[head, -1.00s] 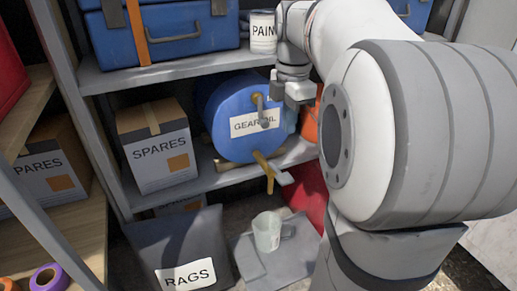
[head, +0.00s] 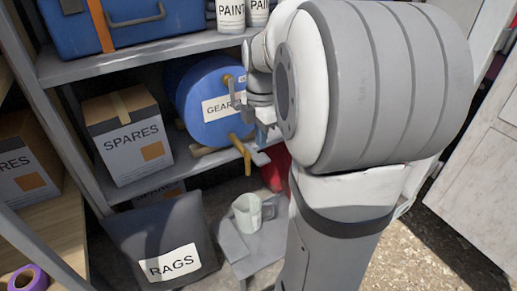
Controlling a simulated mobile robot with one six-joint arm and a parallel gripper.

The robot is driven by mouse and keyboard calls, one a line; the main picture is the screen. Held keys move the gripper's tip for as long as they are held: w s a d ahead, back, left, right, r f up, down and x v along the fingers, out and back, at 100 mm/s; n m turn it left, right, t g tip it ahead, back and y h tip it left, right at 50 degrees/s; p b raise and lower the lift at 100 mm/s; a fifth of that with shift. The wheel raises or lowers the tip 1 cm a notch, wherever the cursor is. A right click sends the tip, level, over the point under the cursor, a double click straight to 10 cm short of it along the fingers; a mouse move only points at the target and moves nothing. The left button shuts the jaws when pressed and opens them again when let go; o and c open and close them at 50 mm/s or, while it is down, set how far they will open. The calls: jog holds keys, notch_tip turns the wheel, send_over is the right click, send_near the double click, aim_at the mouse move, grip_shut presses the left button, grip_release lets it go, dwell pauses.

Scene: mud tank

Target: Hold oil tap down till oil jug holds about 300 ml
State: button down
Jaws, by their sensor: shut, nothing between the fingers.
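The blue drum labelled as gear oil (head: 198,86) lies on the middle shelf with its round face outward. I cannot make out an oil level or a stream.
A spares box (head: 127,145) stands left of the drum. Paint tins (head: 230,15) and a blue case are above. A red object (head: 275,168) is behind my arm.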

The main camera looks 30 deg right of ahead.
aim_at(264, 160)
jog(key=shift+f, duration=1.85)
jog(key=shift+f, duration=0.1)
jog(key=shift+s+f+t+b, duration=0.2)
jog(key=shift+f+t+b, duration=0.3)
jog(key=shift+b, duration=0.7)
jog(key=f+t+b, duration=0.1)
jog(key=b, duration=0.2)
jog(key=s+f+t+b, duration=0.1)
jog(key=b, duration=0.3)
jog(key=shift+f+t, duration=0.3)
jog(key=shift+w+r, duration=0.1)
jog(key=shift+r, duration=0.2)
dwell(3.5)
